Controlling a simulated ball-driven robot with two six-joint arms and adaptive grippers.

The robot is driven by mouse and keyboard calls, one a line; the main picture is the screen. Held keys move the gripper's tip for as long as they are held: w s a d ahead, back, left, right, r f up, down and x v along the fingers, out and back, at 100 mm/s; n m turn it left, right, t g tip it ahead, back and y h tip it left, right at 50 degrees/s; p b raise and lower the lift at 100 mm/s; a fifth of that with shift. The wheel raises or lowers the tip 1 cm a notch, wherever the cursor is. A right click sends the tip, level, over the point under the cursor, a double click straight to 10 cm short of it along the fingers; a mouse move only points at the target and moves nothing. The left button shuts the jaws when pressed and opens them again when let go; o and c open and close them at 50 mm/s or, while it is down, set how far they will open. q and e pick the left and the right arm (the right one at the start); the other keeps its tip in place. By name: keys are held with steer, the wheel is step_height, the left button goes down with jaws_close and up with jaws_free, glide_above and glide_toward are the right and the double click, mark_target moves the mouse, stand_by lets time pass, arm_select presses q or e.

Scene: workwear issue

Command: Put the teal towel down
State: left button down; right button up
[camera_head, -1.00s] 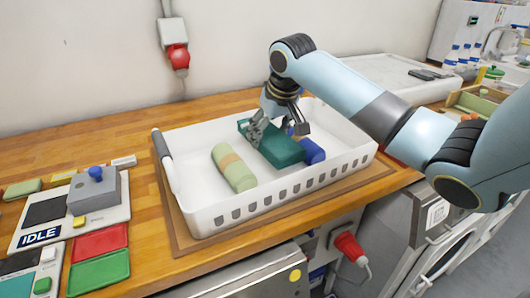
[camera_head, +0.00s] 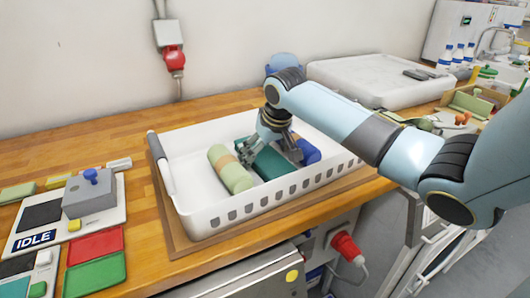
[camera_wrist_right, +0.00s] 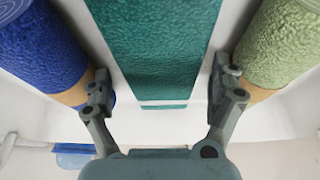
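The teal towel (camera_head: 270,165) lies in the white basket (camera_head: 200,220), between a green rolled towel (camera_head: 231,169) on its left and a blue rolled towel (camera_head: 308,151) on its right. My right gripper (camera_head: 272,155) is down in the basket over the teal towel. In the right wrist view the teal towel (camera_wrist_right: 155,50) lies between the spread fingers of this gripper (camera_wrist_right: 162,92), with pale gaps on both sides. The gripper is open there. The blue towel (camera_wrist_right: 40,45) and green towel (camera_wrist_right: 280,45) flank it. My left gripper is not in view.
The basket stands on a brown board on the wooden counter (camera_head: 60,145). A grey device marked IDLE (camera_head: 92,192) and red and green trays (camera_head: 95,272) lie to the left. A pale slab (camera_head: 370,80) is behind right. A red wall plug (camera_head: 174,60) hangs behind.

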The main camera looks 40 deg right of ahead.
steer(key=shift+s+r, duration=0.1)
steer(key=shift+r, duration=0.2)
steer(key=v, duration=1.1)
steer(key=shift+r+p, duration=0.25)
steer(key=shift+p, duration=0.1)
